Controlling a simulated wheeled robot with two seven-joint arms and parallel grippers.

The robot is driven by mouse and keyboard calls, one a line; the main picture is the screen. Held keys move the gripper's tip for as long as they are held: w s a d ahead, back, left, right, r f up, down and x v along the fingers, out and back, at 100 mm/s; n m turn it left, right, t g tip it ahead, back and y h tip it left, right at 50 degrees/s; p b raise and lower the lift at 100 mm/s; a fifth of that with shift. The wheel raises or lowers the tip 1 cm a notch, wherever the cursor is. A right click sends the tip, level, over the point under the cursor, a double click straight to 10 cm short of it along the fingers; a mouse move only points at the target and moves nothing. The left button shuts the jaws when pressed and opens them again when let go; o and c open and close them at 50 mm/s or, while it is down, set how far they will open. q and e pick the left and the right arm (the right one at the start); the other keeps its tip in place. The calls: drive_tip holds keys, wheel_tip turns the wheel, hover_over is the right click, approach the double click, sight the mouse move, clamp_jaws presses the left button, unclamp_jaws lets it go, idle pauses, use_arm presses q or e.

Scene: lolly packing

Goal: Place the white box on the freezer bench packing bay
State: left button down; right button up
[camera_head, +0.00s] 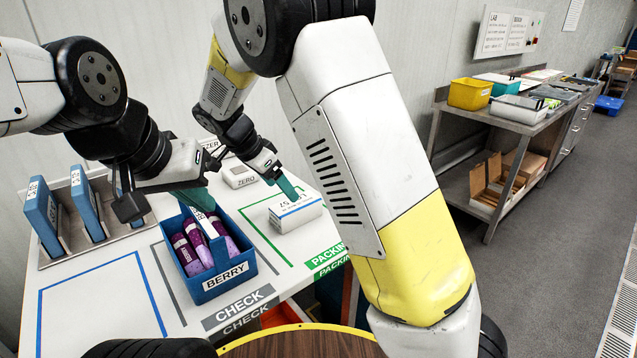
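The white box (296,213), with a blue stripe and dark print, rests on the white bench top. It lies inside the green outline of the packing bay (329,256), whose label reads PACKING. My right gripper (287,187) points down with a teal fingertip just above or at the box's back edge; whether it touches cannot be told, and its other finger is hidden. My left gripper (190,197) is over the back of a blue BERRY caddy (228,278) holding several purple packs. Its teal finger shows, but the gap between its fingers does not.
The blue-outlined area (95,300) is clear. A side bench (500,112) with bins stands at right. My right arm hides part of the bay.

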drive_tip(key=s+d+r+n+y, duration=0.5)
drive_tip(key=s+d+r, duration=0.3)
drive_tip(key=s+d, duration=0.3)
drive_tip(key=s+d+r+n+t+y, duration=0.1)
drive_tip(key=s+d+r+n, duration=0.1)
drive_tip(key=s, duration=0.4)
drive_tip(key=s+d+r+n+t+y, duration=0.1)
drive_tip(key=s+d+r+n+t, duration=0.1)
drive_tip(key=s+d+n, duration=0.2)
drive_tip(key=shift+s+d+r, duration=0.25)
drive_tip(key=shift+s+d, duration=0.25)
drive_tip(key=shift+s, duration=0.95)
